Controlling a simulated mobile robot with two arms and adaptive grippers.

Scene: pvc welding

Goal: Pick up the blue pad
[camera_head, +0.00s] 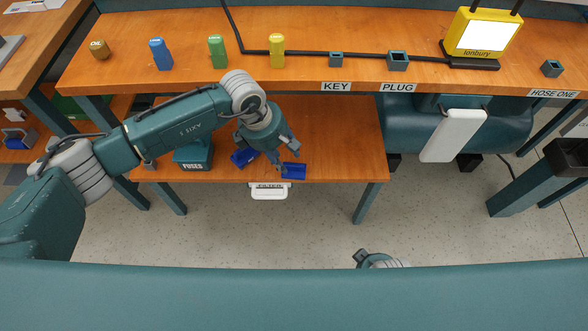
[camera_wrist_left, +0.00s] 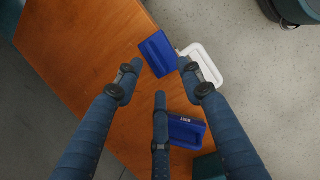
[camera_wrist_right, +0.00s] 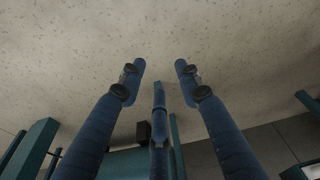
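One blue pad (camera_head: 294,171) lies near the front edge of the lower wooden shelf. In the left wrist view this blue pad (camera_wrist_left: 157,53) shows just beyond and between the fingertips. My left gripper (camera_head: 282,160) is open above the shelf beside it; no grip on the pad shows. A second blue piece (camera_head: 241,157) lies to its left, partly behind the gripper; it also shows in the left wrist view (camera_wrist_left: 188,131) with a small label. My right gripper (camera_wrist_right: 158,72) is open and empty, facing bare floor; only a bit of it shows low in the head view (camera_head: 375,259).
A teal FUSES box (camera_head: 193,155) stands left on the lower shelf (camera_head: 345,140). A white FILTER piece (camera_head: 269,190) hangs at its front edge. The upper bench (camera_head: 300,70) above holds several coloured bottles and a yellow-framed screen (camera_head: 484,35). The shelf's right part is clear.

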